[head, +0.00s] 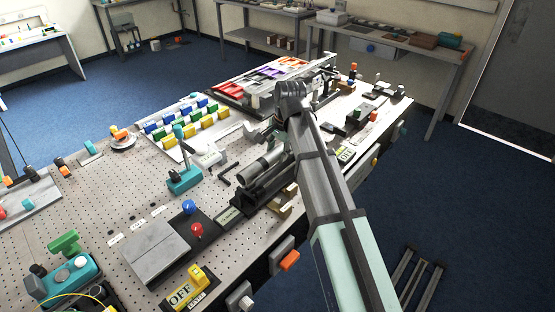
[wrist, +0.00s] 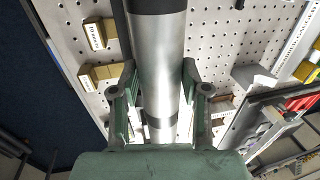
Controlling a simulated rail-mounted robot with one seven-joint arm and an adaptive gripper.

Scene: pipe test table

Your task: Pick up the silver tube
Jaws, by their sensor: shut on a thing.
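The silver tube (wrist: 156,55) runs up the middle of the wrist view, a smooth metal cylinder with a black band at the top and a darker ring lower down. My gripper (wrist: 156,90) is shut on it, with one green finger on each side. In the head view the silver tube (head: 258,167) lies slanted over a black rail-like fixture (head: 262,192) on the pegboard table. I cannot tell whether the tube touches the fixture.
Yellow labelled blocks (wrist: 98,33) stand left of the tube in the wrist view. In the head view a teal block (head: 184,179) stands left of the tube, and red and blue knobs (head: 197,231) sit in front. Rows of coloured blocks (head: 190,122) lie behind.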

